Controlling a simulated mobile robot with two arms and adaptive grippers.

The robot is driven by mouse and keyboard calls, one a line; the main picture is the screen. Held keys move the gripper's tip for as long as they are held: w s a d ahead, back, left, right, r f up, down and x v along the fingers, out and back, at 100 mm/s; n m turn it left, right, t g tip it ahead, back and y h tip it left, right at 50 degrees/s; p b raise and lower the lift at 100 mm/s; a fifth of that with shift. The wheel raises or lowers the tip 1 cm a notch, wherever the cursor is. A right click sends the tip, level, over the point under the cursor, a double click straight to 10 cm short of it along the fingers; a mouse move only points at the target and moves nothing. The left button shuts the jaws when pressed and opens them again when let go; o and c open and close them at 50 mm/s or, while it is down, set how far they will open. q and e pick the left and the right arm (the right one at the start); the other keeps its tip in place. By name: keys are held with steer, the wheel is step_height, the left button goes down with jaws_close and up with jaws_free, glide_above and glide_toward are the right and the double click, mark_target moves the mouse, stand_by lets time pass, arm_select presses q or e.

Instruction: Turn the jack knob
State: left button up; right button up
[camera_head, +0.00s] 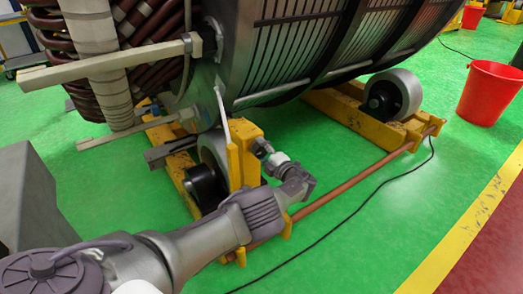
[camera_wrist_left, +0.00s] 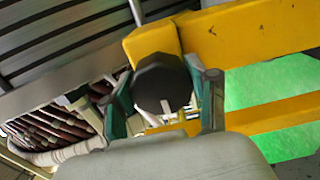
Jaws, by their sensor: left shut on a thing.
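The jack knob (camera_wrist_left: 160,83) is a dark, many-sided knob in the middle of the left wrist view, in front of a yellow beam. In the head view the knob (camera_head: 262,147) is small and dark, beside the yellow support post, partly hidden by my gripper. My left gripper (camera_head: 275,160) reaches in from the lower left and is shut on the knob, with one finger on either side of it. My right gripper is in neither view.
The large ribbed stator (camera_head: 300,40) rests above rollers (camera_head: 392,94) on a yellow frame (camera_head: 330,105). A brown rod (camera_head: 350,190) runs along the frame. A black cable (camera_head: 330,236) lies on the green floor. A red bucket (camera_head: 490,92) stands at right.

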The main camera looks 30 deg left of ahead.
arm_select(q)
steer(key=shift+f, duration=0.15)
steer(key=o, duration=1.1)
steer(key=shift+o, duration=0.3)
